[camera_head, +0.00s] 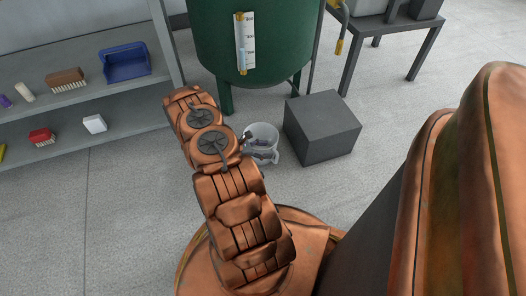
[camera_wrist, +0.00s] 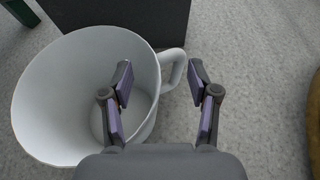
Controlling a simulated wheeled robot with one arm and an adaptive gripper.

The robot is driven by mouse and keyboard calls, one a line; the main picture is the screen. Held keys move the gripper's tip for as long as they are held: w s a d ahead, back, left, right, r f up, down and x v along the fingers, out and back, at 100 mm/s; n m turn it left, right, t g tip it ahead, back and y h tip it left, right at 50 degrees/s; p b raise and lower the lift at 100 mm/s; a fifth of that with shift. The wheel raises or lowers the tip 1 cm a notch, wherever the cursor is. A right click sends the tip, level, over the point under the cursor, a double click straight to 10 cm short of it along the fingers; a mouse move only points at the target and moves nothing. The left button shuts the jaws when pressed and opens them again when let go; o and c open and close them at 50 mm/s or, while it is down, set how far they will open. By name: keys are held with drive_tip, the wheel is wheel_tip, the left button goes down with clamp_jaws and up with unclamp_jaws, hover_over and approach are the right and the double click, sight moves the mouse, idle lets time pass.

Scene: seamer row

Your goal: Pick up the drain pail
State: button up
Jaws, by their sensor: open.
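The drain pail (camera_head: 264,133) is a white, open-topped pail standing on the floor beside a dark grey box. It fills the left of the wrist view (camera_wrist: 70,85), and its interior looks empty. Its loop handle (camera_wrist: 174,66) sticks out to the right. My gripper (camera_wrist: 160,80) is open, with the left finger appearing over the pail's opening and the right finger outside, to the right of the handle. The handle shows between the fingers; I cannot tell whether anything touches.
The dark grey box (camera_head: 322,128) stands close right of the pail. A green tank (camera_head: 275,50) on legs is behind. Shelves (camera_head: 70,100) with a blue bin (camera_head: 126,63) and brushes are at left. A grey table (camera_head: 395,25) stands back right. Open floor lies front left.

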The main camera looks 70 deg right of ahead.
drive_tip(key=shift+x, duration=0.75)
clamp_jaws()
idle(0.4)
